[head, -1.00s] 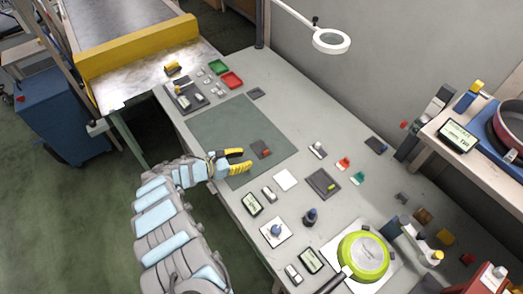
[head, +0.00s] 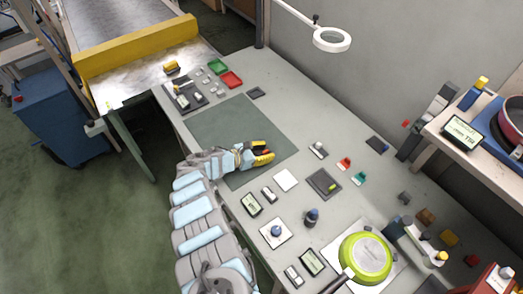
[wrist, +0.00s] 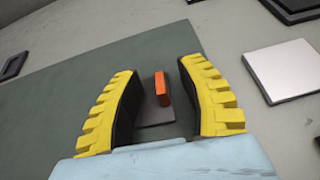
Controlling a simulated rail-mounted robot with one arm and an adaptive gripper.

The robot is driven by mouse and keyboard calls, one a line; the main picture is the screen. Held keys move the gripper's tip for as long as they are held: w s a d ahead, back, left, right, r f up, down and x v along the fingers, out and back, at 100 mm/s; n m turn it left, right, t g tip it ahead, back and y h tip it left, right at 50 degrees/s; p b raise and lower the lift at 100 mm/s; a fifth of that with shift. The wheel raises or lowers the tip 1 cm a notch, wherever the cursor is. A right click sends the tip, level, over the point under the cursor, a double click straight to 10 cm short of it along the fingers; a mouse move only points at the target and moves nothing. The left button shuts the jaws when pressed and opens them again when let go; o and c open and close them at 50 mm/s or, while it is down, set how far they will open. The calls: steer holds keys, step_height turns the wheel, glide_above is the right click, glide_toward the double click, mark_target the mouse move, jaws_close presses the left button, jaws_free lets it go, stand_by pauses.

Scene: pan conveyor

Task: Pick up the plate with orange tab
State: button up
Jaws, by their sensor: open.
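The plate with the orange tab lies on the green mat (head: 232,124). In the wrist view the dark plate (wrist: 157,117) shows between my gripper's fingers, with its orange tab (wrist: 161,89) standing up from it. My gripper (wrist: 158,95) is open, with one yellow ribbed finger on each side of the tab; neither finger visibly touches it. In the head view my gripper (head: 266,154) is over the right part of the mat and hides most of the plate.
A green pan (head: 364,258) is at the front right. The mat's left part is clear.

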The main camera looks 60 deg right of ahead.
mark_target(266, 151)
jaws_close()
steer(key=shift+a, duration=0.1)
steer(key=shift+r, duration=0.1)
stand_by(0.3)
step_height(266, 151, up, 18)
steer(key=p, duration=0.5)
